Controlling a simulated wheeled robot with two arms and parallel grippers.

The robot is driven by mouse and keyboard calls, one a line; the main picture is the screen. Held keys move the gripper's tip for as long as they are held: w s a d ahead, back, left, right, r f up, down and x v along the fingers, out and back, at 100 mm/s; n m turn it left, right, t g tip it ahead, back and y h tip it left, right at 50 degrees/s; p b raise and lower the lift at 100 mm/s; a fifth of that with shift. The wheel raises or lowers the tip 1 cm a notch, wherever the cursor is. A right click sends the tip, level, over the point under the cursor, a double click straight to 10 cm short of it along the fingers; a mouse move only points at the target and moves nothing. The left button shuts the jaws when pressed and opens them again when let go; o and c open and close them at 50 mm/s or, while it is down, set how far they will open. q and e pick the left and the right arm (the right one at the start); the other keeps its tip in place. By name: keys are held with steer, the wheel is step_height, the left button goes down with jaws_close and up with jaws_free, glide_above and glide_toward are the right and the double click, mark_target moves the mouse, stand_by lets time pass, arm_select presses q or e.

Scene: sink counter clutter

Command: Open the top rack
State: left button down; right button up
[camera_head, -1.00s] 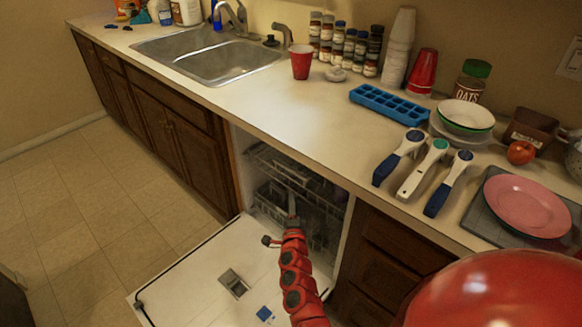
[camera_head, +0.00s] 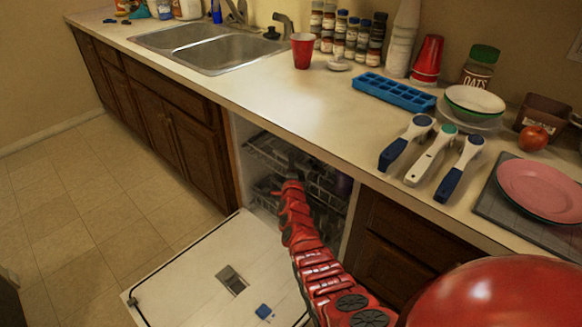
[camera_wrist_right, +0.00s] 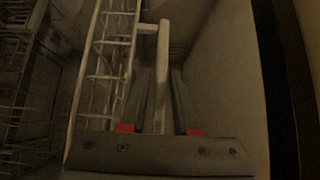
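The top rack (camera_head: 262,151) is a wire rack in the upper part of the open dishwasher under the counter, and it sits inside the cavity. My right gripper (camera_head: 292,161) reaches into the opening at the rack's front. In the right wrist view, the gripper (camera_wrist_right: 162,95) has its two fingers apart, one on each side of a pale rod (camera_wrist_right: 163,50) joined to the wire rack (camera_wrist_right: 112,50). Narrow gaps seem to show beside the rod; firm contact cannot be seen. My left gripper is out of view.
The dishwasher door (camera_head: 200,268) lies folded down in front. A lower rack (camera_head: 266,190) is below the top one. The counter edge (camera_head: 300,150) overhangs the opening, with drawers (camera_head: 400,235) at right. Open floor (camera_head: 100,205) lies at left.

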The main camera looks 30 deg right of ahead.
steer(key=shift+w+d, duration=0.2)
steer(key=shift+w, duration=0.15)
jaws_close()
stand_by(1.3)
